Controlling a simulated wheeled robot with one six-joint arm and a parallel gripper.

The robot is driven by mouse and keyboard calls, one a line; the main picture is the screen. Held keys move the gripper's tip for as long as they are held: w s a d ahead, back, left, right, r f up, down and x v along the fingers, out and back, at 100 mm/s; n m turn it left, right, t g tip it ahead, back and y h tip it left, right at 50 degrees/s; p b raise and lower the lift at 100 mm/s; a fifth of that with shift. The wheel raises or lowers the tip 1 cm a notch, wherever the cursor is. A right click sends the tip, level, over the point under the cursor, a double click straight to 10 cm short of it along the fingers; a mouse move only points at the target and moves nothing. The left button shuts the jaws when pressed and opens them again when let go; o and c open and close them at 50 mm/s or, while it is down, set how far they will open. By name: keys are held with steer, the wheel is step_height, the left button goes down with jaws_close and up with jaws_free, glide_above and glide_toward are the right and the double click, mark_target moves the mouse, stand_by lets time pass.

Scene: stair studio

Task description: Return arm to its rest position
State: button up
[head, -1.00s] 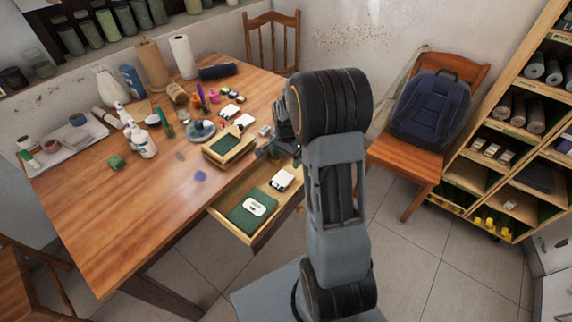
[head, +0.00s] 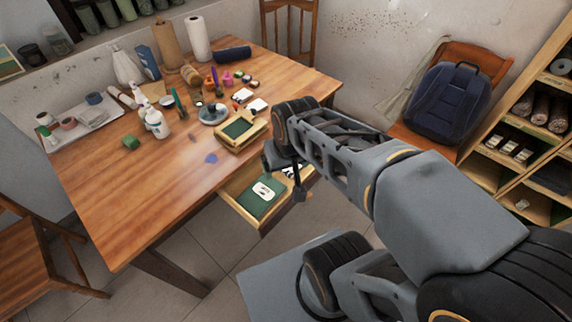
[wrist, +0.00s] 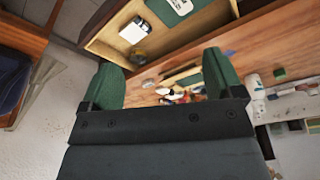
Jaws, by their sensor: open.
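My gripper (head: 290,178) hangs over the right side of the open drawer in the head view, partly hidden by my arm. In the wrist view its two green fingertips (wrist: 163,82) stand wide apart with nothing between them. The gripper is open and empty. The open drawer (head: 262,222) juts from the front of the wooden table (head: 130,205). It holds a green item with a white label (head: 262,191) and a white box, which shows clearly in the wrist view (wrist: 135,30).
A tray with a green inside (head: 243,131) sits on the table above the drawer. Bottles, paper rolls and small paint pots crowd the table's back. A chair with a blue backpack (head: 447,103) and a shelf unit (head: 508,140) stand at the right. The table's front left is mostly clear.

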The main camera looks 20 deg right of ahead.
steer(key=shift+s+a+n, duration=0.15)
steer(key=shift+s+n, duration=0.15)
steer(key=shift+s, duration=0.1)
steer(key=w+p+v, duration=0.2)
steer(key=p+v, duration=0.5)
steer(key=v, duration=0.1)
steer(key=shift+r+t, duration=0.4)
steer(key=shift+s, duration=0.15)
